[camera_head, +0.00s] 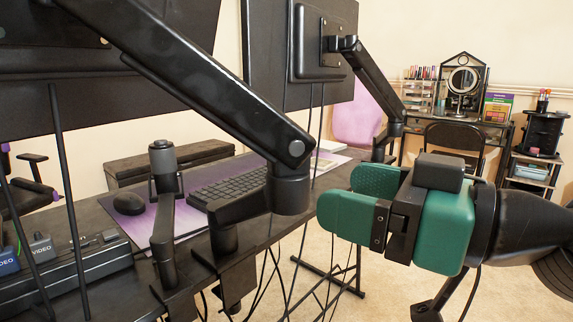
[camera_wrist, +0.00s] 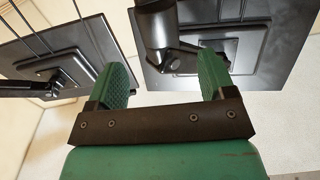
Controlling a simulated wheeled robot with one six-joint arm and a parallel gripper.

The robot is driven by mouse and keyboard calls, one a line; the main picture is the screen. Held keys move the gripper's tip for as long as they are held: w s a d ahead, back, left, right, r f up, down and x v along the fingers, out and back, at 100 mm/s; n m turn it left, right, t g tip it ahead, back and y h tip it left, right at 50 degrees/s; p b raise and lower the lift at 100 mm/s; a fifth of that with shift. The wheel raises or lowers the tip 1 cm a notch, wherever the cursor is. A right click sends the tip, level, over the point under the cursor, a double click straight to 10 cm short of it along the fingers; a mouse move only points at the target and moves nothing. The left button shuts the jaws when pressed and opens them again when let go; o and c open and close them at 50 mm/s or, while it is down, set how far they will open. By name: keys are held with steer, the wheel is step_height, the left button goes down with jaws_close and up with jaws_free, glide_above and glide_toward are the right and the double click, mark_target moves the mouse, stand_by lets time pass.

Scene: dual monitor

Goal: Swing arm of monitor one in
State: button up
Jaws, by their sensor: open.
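The left monitor (camera_head: 130,88) shows its dark back at the upper left. Its thick black arm (camera_head: 205,85) slopes down to a round elbow joint (camera_head: 290,190) above the desk edge. The right monitor (camera_head: 262,60) is farther back, held by a second black arm (camera_head: 372,80). No label shows which is monitor one. My gripper (camera_head: 360,198) has green fingers and is open and empty, to the right of the elbow joint and apart from it. In the wrist view, a black arm section (camera_wrist: 155,25) appears beyond the gap between my fingers (camera_wrist: 163,80), with monitor backs on both sides.
The dark desk (camera_head: 100,215) holds a keyboard (camera_head: 228,188), a mouse (camera_head: 129,203) and a purple mat. Black cables hang below the desk edge. A chair, a vanity table (camera_head: 455,118) and a shelf stand at the back right. Carpet is open at the lower right.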

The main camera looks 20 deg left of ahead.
mark_target(308, 183)
steer(key=p+x, duration=0.1)
steer(key=x, duration=0.7)
steer(key=shift+w+a, duration=0.15)
steer(key=shift+a, duration=0.1)
